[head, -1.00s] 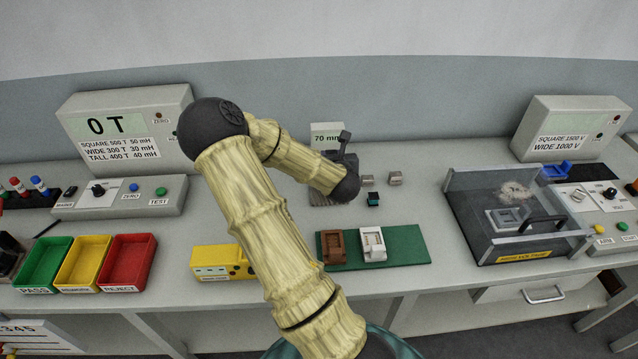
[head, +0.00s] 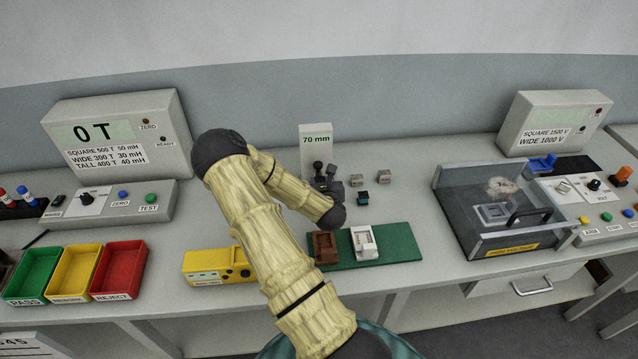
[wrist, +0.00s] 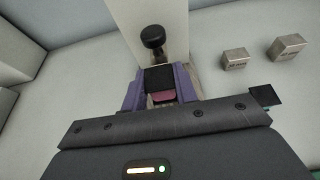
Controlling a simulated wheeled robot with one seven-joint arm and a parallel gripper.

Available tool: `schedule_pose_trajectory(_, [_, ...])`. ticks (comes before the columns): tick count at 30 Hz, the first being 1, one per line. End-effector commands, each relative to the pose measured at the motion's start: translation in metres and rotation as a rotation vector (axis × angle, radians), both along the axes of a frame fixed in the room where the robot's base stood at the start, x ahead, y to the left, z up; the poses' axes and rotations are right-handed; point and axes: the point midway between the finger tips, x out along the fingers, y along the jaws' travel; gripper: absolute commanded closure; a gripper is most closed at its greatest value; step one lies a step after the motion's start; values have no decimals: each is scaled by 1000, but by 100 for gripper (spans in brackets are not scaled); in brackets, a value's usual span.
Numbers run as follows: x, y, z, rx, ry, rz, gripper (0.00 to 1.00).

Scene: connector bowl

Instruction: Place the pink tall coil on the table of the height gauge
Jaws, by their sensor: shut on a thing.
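The height gauge (head: 316,146) is a pale upright block with a "70 mm" readout, standing behind my gripper in the head view. Its pale column (wrist: 135,22) and a black round knob (wrist: 153,38) show in the wrist view. My gripper (wrist: 160,82) has purple fingers and is shut on the pink coil (wrist: 163,97). Only a small pink strip of the coil shows, below a dark block between the fingers. The gripper is right in front of the gauge; the gauge's table is mostly hidden, and I cannot tell whether the coil touches it.
Several small parts (head: 356,180) stand right of the gauge. A green mat (head: 398,246) with a brown and a white fixture lies in front. A yellow box (head: 208,265) and colored trays (head: 120,268) are left. A clear-walled test enclosure (head: 490,210) stands right.

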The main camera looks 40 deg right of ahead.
Motion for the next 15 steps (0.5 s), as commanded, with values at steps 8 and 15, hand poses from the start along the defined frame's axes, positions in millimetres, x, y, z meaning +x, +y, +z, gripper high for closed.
schedule_pose_trajectory(8, [4, -5, -34, 0, -4, -3, 94])
schedule_pose_trajectory(15, [5, -4, -36, 0, -1, -3, 94])
